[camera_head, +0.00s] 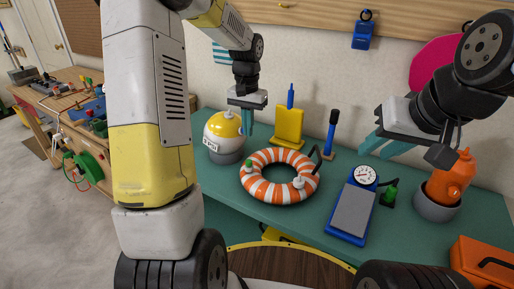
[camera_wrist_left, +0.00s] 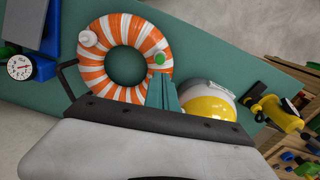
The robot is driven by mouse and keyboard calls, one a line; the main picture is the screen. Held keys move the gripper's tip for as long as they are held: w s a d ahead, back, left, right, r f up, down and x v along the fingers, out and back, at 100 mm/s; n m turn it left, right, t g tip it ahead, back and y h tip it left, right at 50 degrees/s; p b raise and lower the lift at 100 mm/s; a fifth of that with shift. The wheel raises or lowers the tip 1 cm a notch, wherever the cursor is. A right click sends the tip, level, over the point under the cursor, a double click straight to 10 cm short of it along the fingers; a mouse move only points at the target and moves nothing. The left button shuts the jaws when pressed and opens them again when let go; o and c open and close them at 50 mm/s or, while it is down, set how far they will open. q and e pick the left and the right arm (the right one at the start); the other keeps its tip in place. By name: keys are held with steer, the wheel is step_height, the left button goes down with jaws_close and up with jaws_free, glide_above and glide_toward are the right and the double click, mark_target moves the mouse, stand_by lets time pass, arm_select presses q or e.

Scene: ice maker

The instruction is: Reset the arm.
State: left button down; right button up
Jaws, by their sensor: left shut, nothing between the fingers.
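My left gripper (camera_head: 247,130) hangs fingers down above the teal table (camera_head: 225,183), behind the orange-and-white ring (camera_head: 248,187). Its teal fingers are together with nothing between them. In the left wrist view the fingers (camera_wrist_left: 162,92) show between the ring (camera_wrist_left: 93,75) and the white-and-yellow ball-shaped object (camera_wrist_left: 208,105). My right gripper (camera_head: 376,147) is at the right, above the table and behind the gauge of the blue scale.
The yellow-and-white ball (camera_head: 222,128) stands left of the left gripper. A yellow block (camera_head: 288,127) stands behind the ring. A blue scale (camera_head: 352,213) and an orange canister in a grey bowl (camera_head: 437,207) stand at the right. A cluttered wooden workbench (camera_head: 62,95) is at the far left.

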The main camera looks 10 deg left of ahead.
arm_select(q)
steer(key=s+r+t, duration=0.2)
steer(key=s+r, duration=0.8)
steer(key=s+d+r+n+t+h, duration=0.1)
steer(key=s+t, duration=0.1)
steer(key=s, duration=0.5)
steer(key=s+d+r+t+h, duration=0.1)
steer(key=s+r+t, duration=0.1)
steer(key=s, duration=0.5)
steer(key=shift+s+n, duration=0.15)
steer(key=shift+n, duration=0.25)
